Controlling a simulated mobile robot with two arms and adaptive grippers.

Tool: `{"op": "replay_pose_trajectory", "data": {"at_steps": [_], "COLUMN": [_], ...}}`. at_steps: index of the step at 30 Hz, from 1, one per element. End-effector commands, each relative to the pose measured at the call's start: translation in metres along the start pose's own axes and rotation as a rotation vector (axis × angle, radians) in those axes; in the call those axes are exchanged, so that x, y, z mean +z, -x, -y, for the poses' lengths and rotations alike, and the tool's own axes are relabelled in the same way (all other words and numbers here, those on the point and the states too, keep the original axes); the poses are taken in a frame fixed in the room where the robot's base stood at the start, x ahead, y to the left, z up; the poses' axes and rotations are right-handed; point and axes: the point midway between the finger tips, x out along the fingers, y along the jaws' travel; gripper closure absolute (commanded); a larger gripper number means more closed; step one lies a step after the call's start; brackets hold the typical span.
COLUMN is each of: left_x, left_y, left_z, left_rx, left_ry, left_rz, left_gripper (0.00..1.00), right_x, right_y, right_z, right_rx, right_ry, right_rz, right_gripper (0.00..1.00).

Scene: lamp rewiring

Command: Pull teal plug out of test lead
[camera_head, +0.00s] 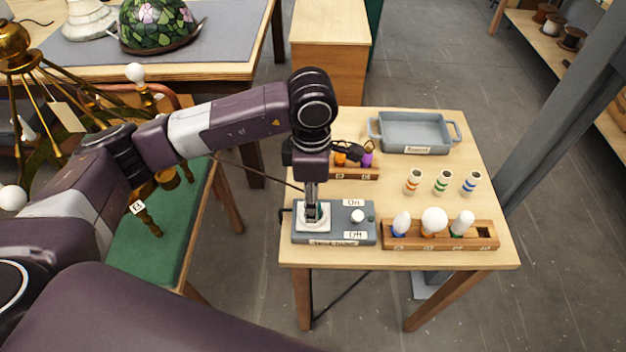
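My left gripper (312,203) points straight down over a white square socket (313,222) on the grey test box (352,233). Its fingers look close together, but what is between them is too small to tell. A thin dark cord (243,167) runs from the chandelier side to the gripper. I cannot make out the teal plug for certain; a little teal shows at the socket beside the fingertips. The test lead is not clearly seen either. My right gripper is out of view.
Behind the box, a wooden rack (348,175) holds orange and purple plugs, partly hidden by my wrist. A bulb rack (433,243), several banded cylinders (443,183) and a grey tray (415,133) share the table. The brass chandelier (50,95) lies left on a green bench (150,262).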

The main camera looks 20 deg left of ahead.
Motion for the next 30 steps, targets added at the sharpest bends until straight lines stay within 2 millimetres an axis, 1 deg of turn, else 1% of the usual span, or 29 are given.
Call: {"op": "replay_pose_trajectory", "data": {"at_steps": [2, 4, 5, 9, 11, 14, 17, 24, 29, 30], "left_x": [0.0, 0.0, 0.0, 0.0, 0.0, 0.001, 0.001, 0.001, 0.001, 0.001], "left_y": [-0.009, -0.018, -0.02, -0.028, -0.029, -0.029, -0.029, -0.029, -0.029, -0.029], "left_z": [0.001, 0.0, 0.0, 0.0, 0.0, 0.0, 0.0, 0.0, 0.0, 0.0], "left_rx": [-0.003, -0.002, -0.001, 0.0, 0.001, 0.001, 0.001, 0.001, 0.001, 0.001], "left_ry": [0.002, 0.002, 0.002, 0.0, 0.0, 0.0, 0.0, 0.0, 0.0, 0.0], "left_rz": [-0.001, 0.0, 0.0, 0.001, 0.002, 0.002, 0.002, 0.002, 0.002, 0.002], "left_gripper": [0.54, 0.54, 0.54, 0.54, 0.54, 0.54, 0.54, 0.81, 0.98, 0.99], "right_x": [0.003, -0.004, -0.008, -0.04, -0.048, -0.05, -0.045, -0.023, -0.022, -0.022], "right_y": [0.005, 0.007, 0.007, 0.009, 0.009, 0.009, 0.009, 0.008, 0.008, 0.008], "right_z": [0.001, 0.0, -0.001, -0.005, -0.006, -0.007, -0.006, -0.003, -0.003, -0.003], "right_rx": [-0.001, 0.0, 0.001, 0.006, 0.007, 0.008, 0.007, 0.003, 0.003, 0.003], "right_ry": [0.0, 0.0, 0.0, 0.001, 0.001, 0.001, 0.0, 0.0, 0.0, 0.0], "right_rz": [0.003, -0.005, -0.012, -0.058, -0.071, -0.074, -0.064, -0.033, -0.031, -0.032], "right_gripper": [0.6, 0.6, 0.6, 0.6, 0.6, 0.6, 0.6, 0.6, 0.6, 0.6]}}
